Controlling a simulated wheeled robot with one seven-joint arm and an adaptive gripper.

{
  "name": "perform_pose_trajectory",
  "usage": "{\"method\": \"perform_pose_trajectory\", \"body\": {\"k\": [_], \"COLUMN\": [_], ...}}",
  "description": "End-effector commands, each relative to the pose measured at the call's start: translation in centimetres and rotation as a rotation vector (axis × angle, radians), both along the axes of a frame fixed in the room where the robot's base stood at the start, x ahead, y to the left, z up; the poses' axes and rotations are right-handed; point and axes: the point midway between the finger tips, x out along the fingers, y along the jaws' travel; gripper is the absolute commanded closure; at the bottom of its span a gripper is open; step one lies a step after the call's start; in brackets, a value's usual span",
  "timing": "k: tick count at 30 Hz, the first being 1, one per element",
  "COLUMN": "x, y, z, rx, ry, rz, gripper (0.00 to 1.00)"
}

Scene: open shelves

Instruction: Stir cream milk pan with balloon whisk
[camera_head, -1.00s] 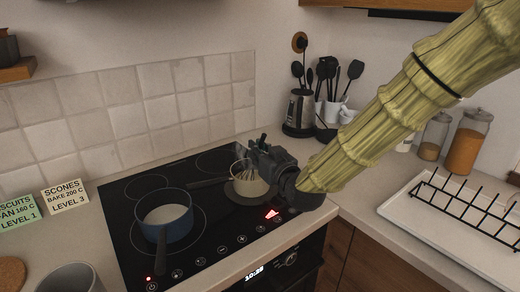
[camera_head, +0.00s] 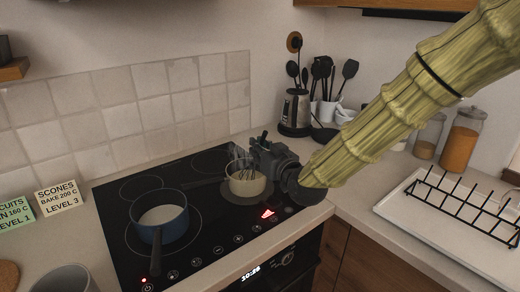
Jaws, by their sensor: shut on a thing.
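A blue pan (camera_head: 173,231) with pale contents stands on the front left ring, its handle toward the front edge. A kettle (camera_head: 295,112) and a utensil holder (camera_head: 328,112) stand behind on the right. A dish rack (camera_head: 460,210) is at the right.

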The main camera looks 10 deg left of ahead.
Motion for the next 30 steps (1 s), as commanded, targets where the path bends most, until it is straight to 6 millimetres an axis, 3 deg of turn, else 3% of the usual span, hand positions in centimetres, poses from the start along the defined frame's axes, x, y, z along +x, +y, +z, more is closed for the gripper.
{"method": "perform_pose_trajectory", "body": {"k": [30], "x": [0.0], "y": [0.0], "z": [6.0], "rx": [0.001], "ry": [-0.001], "rz": [0.0], "gripper": [1.0]}}
